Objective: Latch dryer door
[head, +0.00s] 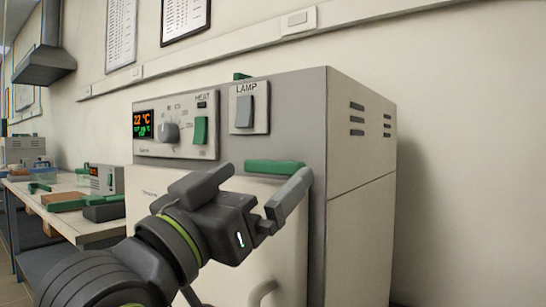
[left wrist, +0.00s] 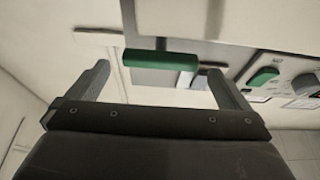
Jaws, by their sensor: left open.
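The dryer (head: 361,200) is a grey and cream cabinet on the right of the head view. Its cream door (head: 150,185) looks closed, though my left arm covers much of it. A green latch handle (head: 262,166) lies level across the top of the door, below the control panel. My left gripper (head: 266,174) is open in front of the latch, one finger towards each end. In the left wrist view the latch (left wrist: 160,60) lies across the gap between the fingertips of my left gripper (left wrist: 158,72). I cannot tell whether they touch. My right gripper is out of view.
The control panel (head: 176,148) has a display, a knob and a green HEAT switch. A grey LAMP switch (head: 245,110) sits right of it. A pale curved handle (head: 262,291) shows low on the door. A bench (head: 62,214) with several items stands at left.

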